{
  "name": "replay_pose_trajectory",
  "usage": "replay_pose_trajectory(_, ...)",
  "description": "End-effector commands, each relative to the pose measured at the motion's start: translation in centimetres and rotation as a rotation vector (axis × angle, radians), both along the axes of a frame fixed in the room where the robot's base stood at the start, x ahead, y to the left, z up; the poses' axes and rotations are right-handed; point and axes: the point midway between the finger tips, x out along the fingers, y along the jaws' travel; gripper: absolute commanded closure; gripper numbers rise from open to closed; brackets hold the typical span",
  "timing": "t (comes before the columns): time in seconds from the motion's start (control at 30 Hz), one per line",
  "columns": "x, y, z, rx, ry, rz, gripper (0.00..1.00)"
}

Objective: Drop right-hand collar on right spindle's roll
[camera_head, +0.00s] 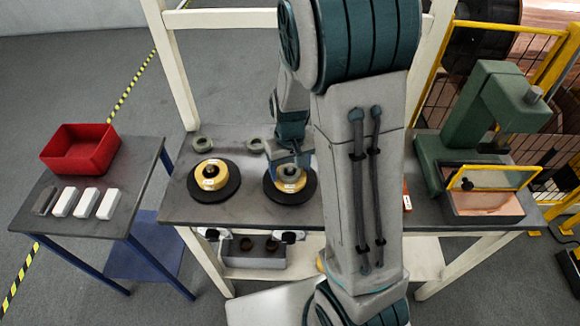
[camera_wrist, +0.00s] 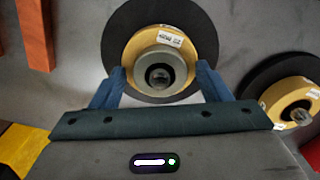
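The right spindle's gold roll (camera_wrist: 137,43) sits on a black disc (camera_wrist: 118,30). A grey collar (camera_wrist: 145,66) is on top of the roll, around the dark spindle tip (camera_wrist: 158,77). In the head view the right roll (camera_head: 272,181) is partly hidden by my arm. My gripper (camera_wrist: 160,78) is just above it, its blue fingers on either side of the collar. Gaps show between fingers and collar, so it is open. The left spindle's roll (camera_head: 212,174) has no such wide grey ring on top.
Two grey rings, left (camera_head: 203,144) and right (camera_head: 255,145), lie at the bench's back. A green press (camera_head: 485,110) stands at the right. A red bin (camera_head: 80,150) and several blocks (camera_head: 86,202) are on the left side table (camera_head: 125,185). Orange bars (camera_wrist: 35,35) lie beside the right disc.

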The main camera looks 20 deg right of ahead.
Motion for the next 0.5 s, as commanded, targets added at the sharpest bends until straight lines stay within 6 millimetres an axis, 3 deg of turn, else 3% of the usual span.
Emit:
replay_pose_trajectory(0.33, 0.0, 0.0, 0.4, 0.0, 0.0, 0.0, 0.3)
replay_pose_trajectory(0.5, 0.1, 0.0, 2.4, 0.001, -0.006, 0.001, 0.3)
